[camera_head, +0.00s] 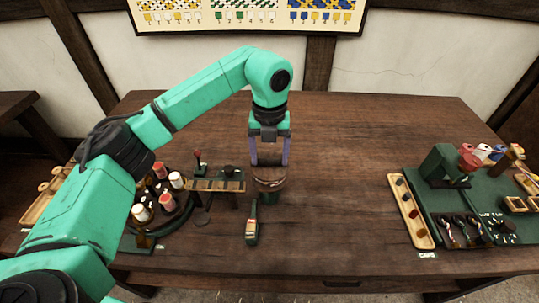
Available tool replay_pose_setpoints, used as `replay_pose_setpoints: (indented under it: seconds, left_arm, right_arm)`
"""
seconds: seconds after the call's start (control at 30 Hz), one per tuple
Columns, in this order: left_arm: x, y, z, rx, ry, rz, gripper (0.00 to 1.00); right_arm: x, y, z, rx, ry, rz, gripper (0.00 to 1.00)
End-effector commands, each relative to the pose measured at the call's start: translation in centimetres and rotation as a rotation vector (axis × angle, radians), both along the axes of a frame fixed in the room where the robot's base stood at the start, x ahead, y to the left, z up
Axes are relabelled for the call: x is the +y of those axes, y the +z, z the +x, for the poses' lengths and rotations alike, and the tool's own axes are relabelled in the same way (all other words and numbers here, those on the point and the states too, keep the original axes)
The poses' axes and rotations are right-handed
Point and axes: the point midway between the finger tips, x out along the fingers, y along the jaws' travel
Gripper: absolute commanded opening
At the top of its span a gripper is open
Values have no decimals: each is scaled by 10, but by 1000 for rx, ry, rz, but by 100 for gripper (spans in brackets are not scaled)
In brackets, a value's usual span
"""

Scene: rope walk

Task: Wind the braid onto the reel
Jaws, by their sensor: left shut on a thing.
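My left gripper (271,162) points straight down over the middle of the table, its two purple-grey fingers around a dark piece (270,157). I cannot tell what that piece is. Just below the fingertips stands a small round brown-topped thing with a green lower part (271,196); it may be the reel, and I cannot tell whether the fingers touch it. No braid can be made out for sure. A round dark stand with red and white bobbins (167,200) is at the left, partly behind my left arm. My right gripper is not in view.
A low wooden rack (217,185) stands left of the gripper, and a small green tool (251,226) lies in front. At the right are a bead tray (424,238), a green mat (455,207) and a green machine (443,163) beside coloured spools. The table's centre right is clear.

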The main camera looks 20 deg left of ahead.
Motion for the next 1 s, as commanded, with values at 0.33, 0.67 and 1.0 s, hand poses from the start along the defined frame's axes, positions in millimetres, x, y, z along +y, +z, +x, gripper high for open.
replay_pose_setpoints:
  seconds: [0.33, 0.67, 1.0]
  left_arm:
    - [0, 3, 2, -8, 1, -2, 100]
    - [0, 29, 2, -9, 0, -3, 100]
    - [1, 128, 1, -13, 4, -2, 100]
  right_arm:
    - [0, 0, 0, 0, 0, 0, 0]
    - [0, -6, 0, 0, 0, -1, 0]
    - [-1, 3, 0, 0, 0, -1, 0]
